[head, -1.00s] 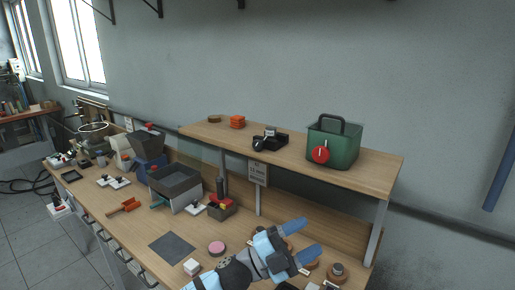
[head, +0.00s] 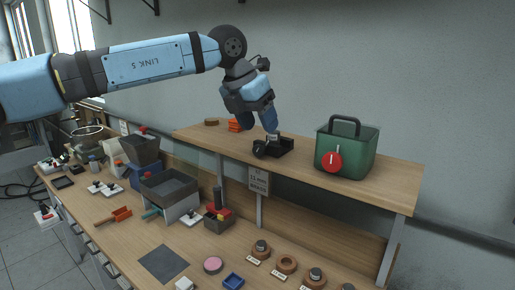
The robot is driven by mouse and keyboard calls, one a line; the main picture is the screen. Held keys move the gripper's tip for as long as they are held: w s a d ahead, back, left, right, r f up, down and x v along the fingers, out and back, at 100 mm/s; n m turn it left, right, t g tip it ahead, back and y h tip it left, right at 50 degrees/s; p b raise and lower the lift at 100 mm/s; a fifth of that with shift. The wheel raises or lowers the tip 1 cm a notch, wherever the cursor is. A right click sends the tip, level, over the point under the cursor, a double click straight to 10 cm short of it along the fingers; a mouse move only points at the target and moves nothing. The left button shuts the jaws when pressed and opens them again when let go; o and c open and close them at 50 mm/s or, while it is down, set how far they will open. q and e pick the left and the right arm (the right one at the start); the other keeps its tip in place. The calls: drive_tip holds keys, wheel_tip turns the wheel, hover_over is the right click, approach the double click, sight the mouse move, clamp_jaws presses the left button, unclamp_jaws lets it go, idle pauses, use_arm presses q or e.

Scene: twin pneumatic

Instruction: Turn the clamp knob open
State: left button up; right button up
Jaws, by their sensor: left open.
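A black clamp fixture (head: 284,147) stands on the raised wooden shelf, with a round black knob (head: 259,148) on its left side and a small pale piece on top. My left gripper (head: 257,127) is open and points down just above the fixture and knob. Its fingers partly cover the area behind; I cannot tell whether a fingertip touches the fixture. No object shows between its fingers. My right gripper is not in view.
A green box (head: 362,153) with a handle and a red dial (head: 331,161) stands right of the fixture. The lower bench holds a grey bin (head: 168,190), a dark mat (head: 163,263) and several small parts.

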sight(257, 146)
use_arm(q)
drive_tip(key=w+a+r+t+y, duration=0.1)
drive_tip(key=w+a+r+y, duration=0.1)
drive_tip(key=a+r, duration=0.15)
drive_tip(key=shift+n, duration=0.3)
drive_tip(key=p+x, duration=0.1)
drive_tip(key=x, duration=0.7)
drive_tip(key=p+x, duration=0.1)
drive_tip(key=x, duration=0.4)
drive_tip(key=shift+w+d+p, duration=0.15)
drive_tip(key=shift+d+p, duration=0.15)
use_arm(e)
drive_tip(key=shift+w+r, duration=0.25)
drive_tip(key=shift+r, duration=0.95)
